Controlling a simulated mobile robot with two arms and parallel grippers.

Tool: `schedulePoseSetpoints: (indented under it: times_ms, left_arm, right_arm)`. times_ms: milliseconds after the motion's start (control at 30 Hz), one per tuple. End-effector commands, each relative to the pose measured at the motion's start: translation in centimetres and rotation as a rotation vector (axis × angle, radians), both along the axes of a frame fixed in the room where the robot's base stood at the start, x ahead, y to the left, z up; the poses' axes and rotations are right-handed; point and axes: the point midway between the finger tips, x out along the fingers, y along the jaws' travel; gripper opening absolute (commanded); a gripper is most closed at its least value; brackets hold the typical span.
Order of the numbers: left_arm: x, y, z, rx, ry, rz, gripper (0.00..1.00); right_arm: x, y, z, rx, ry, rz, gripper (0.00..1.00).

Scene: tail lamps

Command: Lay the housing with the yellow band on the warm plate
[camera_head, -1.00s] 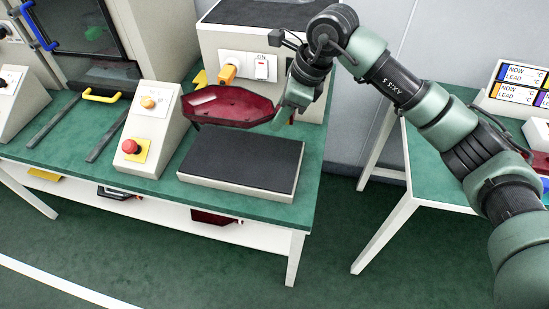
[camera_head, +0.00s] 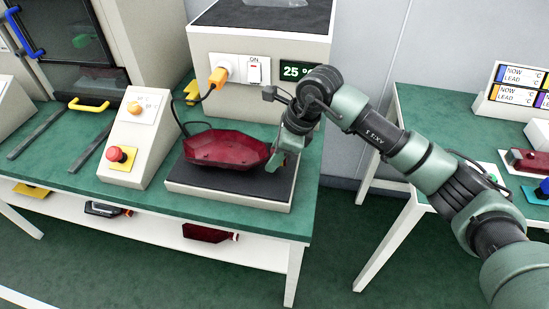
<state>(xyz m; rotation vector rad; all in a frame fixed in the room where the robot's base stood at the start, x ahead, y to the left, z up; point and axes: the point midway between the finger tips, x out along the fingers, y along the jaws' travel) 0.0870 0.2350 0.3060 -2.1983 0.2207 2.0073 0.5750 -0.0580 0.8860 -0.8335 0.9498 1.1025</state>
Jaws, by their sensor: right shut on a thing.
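A dark red, faceted housing (camera_head: 225,149) is at the plate, seen from above; I cannot see a yellow band on it. My right gripper (camera_head: 277,160) is shut on its right end. The warm plate (camera_head: 230,196) is a low block with a black top and pale sides on the green bench. The housing lies over the black top, roughly level, and covers much of it. I cannot tell whether it touches the plate or hovers just above. My left gripper is not in view.
Behind the plate stands a pale box (camera_head: 262,45) with an orange plug, a switch and a display reading 25. A control box (camera_head: 142,140) with a red button (camera_head: 121,156) stands just left. Other housings (camera_head: 208,232) lie on the shelf below. A second bench (camera_head: 420,110) is at right.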

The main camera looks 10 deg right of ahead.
Motion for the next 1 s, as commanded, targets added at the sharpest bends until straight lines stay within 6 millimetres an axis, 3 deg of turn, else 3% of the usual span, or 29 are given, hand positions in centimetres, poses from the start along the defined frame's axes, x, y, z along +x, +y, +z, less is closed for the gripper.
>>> schedulePoseSetpoints:
  times_ms: [200,233,300,733,1000]
  left_arm:
    - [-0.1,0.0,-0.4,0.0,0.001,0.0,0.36]
    - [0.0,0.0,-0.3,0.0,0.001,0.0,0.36]
    - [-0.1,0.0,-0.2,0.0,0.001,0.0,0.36]
    - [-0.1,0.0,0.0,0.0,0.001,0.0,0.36]
    - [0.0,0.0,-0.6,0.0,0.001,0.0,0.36]
  right_arm:
    - [0.0,0.0,-0.3,0.001,-0.001,0.0,0.0]
    - [0.0,0.0,-0.3,0.0,0.0,0.0,0.37]
    - [0.0,0.0,-0.2,0.0,0.0,0.0,0.53]
    - [0.0,-0.2,0.6,0.001,-0.002,-0.001,0.53]
    - [-0.8,-2.1,5.5,-0.001,-0.006,0.0,0.53]
